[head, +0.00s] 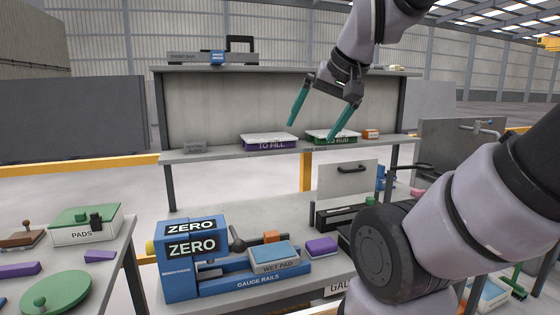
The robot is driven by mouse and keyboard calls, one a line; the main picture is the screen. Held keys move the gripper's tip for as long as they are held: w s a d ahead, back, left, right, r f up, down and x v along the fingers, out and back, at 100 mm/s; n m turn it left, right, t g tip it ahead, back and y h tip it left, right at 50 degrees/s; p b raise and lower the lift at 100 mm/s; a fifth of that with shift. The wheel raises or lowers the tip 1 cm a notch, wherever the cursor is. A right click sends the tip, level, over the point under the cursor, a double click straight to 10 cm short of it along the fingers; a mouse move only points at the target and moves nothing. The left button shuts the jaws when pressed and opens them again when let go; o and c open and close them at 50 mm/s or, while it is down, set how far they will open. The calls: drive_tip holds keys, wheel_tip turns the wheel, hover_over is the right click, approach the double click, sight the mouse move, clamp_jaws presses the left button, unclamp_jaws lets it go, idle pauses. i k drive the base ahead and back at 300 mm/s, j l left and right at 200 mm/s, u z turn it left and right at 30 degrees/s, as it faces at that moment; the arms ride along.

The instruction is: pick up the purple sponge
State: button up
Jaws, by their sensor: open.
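A purple block with rounded edges (321,247), which looks like the purple sponge, lies on the grey work surface right of the wet pad box (274,257). My gripper (312,131) is open and empty, its two green fingers spread and pointing down. In the picture it is well above the purple block, in front of the back shelf. Two other purple pieces lie on the left table, a long bar (18,270) and a smaller block (100,256).
A blue machine marked ZERO (191,250) stands left of the wet pad. A shelf (215,154) behind holds trays marked TO FILL (269,143) and TO RUB (322,137). A black-handled panel (347,180) rises behind the block. My arm covers the right side.

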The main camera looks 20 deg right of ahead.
sight(320, 247)
drive_tip(key=i+j+z, duration=0.1)
drive_tip(key=j+z, duration=0.25)
drive_tip(key=i+j+z, duration=0.1)
drive_tip(key=z, duration=0.25)
drive_tip(key=j+z, duration=0.35)
drive_tip(key=i+j, duration=0.05)
